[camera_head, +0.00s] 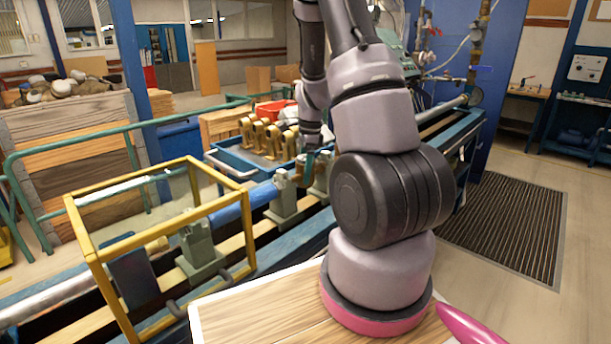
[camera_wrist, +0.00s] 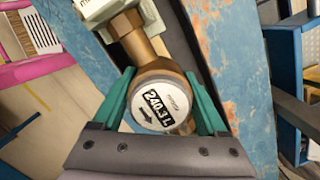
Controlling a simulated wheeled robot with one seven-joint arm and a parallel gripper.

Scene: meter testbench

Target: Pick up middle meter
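In the wrist view, a brass meter (camera_wrist: 160,72) with a round white face reading "240.3 L" and a black arrow lies between the teal fingers of my gripper (camera_wrist: 160,82). One finger is on each side of the meter, very close to or touching its rim; I cannot tell whether they press on it. The meter's brass neck meets a pale grey-green fitting (camera_wrist: 98,8) at the top. In the head view, my gripper (camera_head: 313,160) is down at the test bench beside the grey-green clamps (camera_head: 285,198); the meter there is mostly hidden.
A blue tray (camera_head: 228,164) with several brass meters (camera_head: 262,135) stands behind the bench. A yellow frame (camera_head: 128,187) rises over the bench at left. A red bin (camera_head: 272,108) is farther back. A dark floor mat (camera_head: 510,225) lies on clear floor at right.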

